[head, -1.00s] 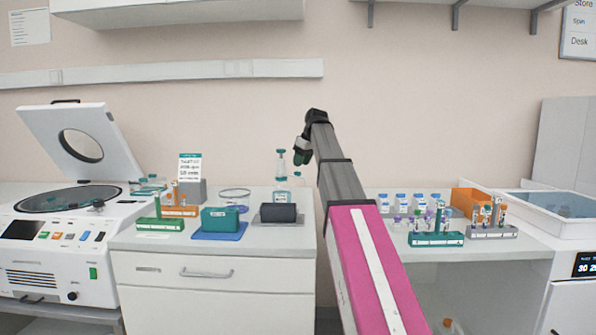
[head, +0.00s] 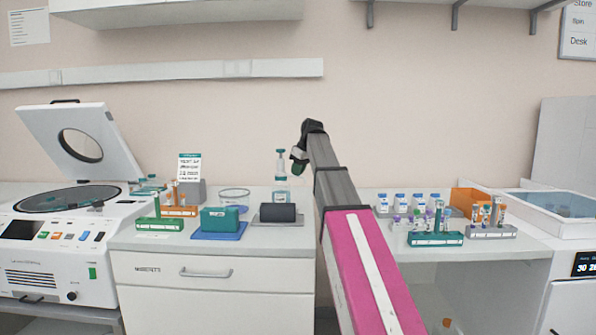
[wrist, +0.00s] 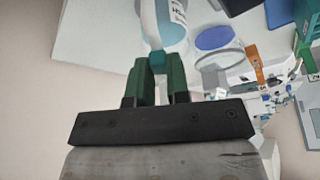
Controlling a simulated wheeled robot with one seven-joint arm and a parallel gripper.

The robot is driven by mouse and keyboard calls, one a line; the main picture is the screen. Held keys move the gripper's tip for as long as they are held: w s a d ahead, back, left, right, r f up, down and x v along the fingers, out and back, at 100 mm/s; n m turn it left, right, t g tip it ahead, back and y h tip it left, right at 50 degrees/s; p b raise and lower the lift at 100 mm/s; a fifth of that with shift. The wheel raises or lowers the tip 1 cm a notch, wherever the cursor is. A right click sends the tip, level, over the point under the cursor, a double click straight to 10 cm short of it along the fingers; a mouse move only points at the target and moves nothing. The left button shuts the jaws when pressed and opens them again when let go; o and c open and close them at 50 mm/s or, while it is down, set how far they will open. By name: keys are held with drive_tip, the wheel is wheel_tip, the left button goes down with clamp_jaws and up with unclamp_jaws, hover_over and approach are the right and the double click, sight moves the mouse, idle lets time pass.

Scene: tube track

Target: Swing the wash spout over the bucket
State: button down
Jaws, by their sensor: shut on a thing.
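The wash bottle (head: 281,187) stands upright at the back of the counter, clear with a teal top. In the wrist view its white-and-teal body (wrist: 163,25) is just ahead of my fingers. My gripper (head: 298,166) is at the bottle's upper right; its green fingers in the wrist view (wrist: 160,80) are shut on a small teal piece, which looks like the wash spout (wrist: 157,60). The fingers hide most of the spout. A clear round vessel (head: 234,199), probably the bucket, stands left of the bottle. It also shows in the wrist view (wrist: 218,72).
Tube racks (head: 160,224) and an open centrifuge (head: 75,240) are further left. Vials (head: 400,203) stand right of my arm.

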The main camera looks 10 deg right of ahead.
drive_tip(key=shift+s+a, duration=0.1)
drive_tip(key=s+a+m+t+h, duration=0.1)
drive_tip(key=s+a+m+h, duration=0.1)
drive_tip(key=a+m+h, duration=0.2)
drive_tip(key=shift+a+m, duration=1.9)
drive_tip(key=shift+m, duration=1.7)
drive_tip(key=c, duration=1.1)
unclamp_jaws()
drive_tip(key=shift+a, duration=0.1)
drive_tip(key=shift+s+r, duration=0.1)
drive_tip(key=shift+r, duration=0.05)
